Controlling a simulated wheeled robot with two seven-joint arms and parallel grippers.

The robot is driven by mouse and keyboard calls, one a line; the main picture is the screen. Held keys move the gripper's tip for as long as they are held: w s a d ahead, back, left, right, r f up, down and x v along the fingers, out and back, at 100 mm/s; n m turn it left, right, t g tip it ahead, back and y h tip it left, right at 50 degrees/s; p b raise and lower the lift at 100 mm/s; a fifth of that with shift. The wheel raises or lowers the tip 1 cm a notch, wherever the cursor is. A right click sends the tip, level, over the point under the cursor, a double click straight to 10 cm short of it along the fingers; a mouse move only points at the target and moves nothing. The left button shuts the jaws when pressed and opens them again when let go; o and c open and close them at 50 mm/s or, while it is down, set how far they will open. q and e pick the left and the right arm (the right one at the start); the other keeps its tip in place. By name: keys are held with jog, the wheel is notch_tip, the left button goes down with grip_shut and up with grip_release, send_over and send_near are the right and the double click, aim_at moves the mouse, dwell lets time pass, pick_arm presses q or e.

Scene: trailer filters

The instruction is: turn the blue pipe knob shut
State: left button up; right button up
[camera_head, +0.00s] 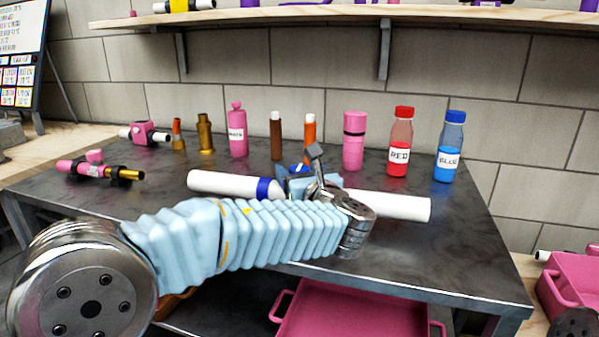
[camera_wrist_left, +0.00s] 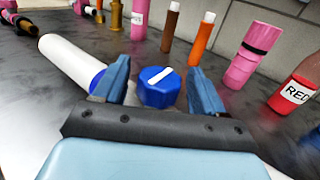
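The blue pipe knob (camera_wrist_left: 158,90) has a white bar across its top. The bar lies nearly crosswise in the left wrist view, its right end tilted up. The knob sits at the white pipe (camera_head: 385,204), which lies across the dark table and has a blue band (camera_head: 268,189). My left gripper (camera_wrist_left: 158,75) is open, with a blue finger on each side of the knob. A gap shows on both sides, wider on the right. In the head view my left arm and wrist hide most of the knob. My right gripper is not in view.
Behind the pipe stand a red bottle (camera_head: 400,140), a blue bottle (camera_head: 449,147), pink bottles and brown and orange tubes. Pink and brass fittings (camera_head: 100,170) lie at the left of the table (camera_head: 440,255). Pink crates (camera_head: 350,312) are below and at right.

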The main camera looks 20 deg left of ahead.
pick_arm(q)
jog(key=b+v, duration=0.1)
jog(key=v, duration=1.3)
